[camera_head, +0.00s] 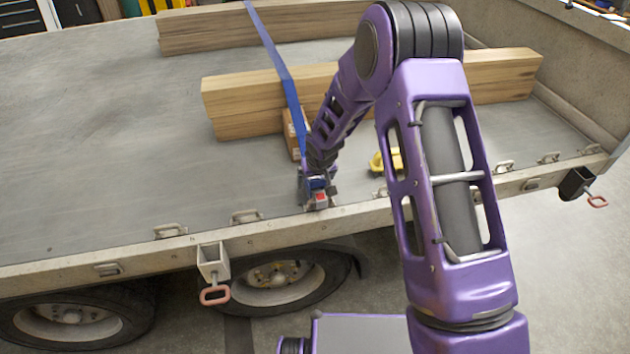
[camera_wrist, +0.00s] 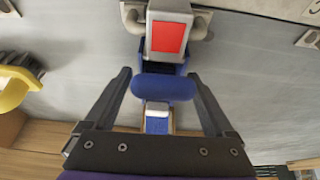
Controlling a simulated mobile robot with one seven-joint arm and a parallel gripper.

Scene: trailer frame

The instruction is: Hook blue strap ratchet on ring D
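The blue strap (camera_head: 284,75) runs over the timber down to the ratchet near the trailer's side edge. The ratchet (camera_head: 320,197) has a grey end with a red square, also clear in the wrist view (camera_wrist: 168,38). My gripper (camera_head: 316,185) is low over that edge. In the wrist view, its two dark fingers (camera_wrist: 160,78) stand at both ends of the ratchet's blue crossbar, which fills the gap. The ratchet's grey end lies over a metal ring (camera_wrist: 202,24) on the edge. Whether it is hooked there cannot be told. Ring D's label is not readable.
Timber beams (camera_head: 240,103) lie across the trailer bed (camera_head: 100,130). Other edge rings (camera_head: 246,216) and a bracket with a red handle (camera_head: 212,262) line the side.

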